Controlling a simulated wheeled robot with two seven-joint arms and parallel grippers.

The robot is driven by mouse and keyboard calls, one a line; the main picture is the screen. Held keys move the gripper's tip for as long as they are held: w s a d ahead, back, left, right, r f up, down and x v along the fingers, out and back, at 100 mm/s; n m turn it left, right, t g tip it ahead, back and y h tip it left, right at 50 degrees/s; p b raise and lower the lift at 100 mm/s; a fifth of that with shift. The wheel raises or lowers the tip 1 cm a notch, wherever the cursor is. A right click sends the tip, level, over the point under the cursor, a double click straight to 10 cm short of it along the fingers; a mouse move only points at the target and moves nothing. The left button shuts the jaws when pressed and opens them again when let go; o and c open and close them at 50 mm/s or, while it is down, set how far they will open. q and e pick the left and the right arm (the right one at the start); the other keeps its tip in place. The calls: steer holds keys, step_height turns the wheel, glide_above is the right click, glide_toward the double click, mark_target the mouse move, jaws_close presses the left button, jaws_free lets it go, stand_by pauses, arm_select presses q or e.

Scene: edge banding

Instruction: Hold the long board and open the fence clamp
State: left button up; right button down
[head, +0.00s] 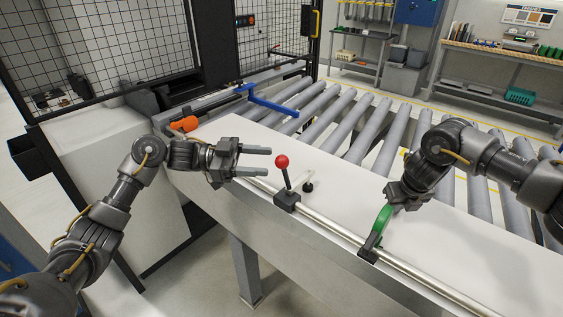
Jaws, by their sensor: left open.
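A long white board-like surface (340,185) runs from the upper left to the lower right beside the rollers; I cannot tell board from tabletop. A metal fence rail (335,228) lies along its front edge. On the rail sit a black clamp block with an upright red-knobbed lever (283,162) and a green curved handle (380,226) on a black foot; which is the fence clamp is unclear. My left gripper (262,161) is open and empty, its fingers pointing right, just left of the red knob. My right gripper (402,197) is at the green handle's top; its fingers are hidden.
Grey rollers (345,127) fill the space behind the white surface. A blue bar (268,102) and an orange cylinder (184,124) are at the machine end, upper left. A black mesh guard (100,50) stands behind. Workbenches stand far back right.

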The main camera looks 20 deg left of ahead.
mark_target(281, 163)
arm_select(q)
steer(key=d, duration=0.2)
steer(key=w+d, duration=0.1)
steer(key=d, duration=0.2)
steer(key=shift+w+d, duration=0.1)
steer(key=shift+d, duration=0.2)
steer(key=shift+c, duration=0.3)
steer(key=shift+f, duration=0.1)
jaws_close()
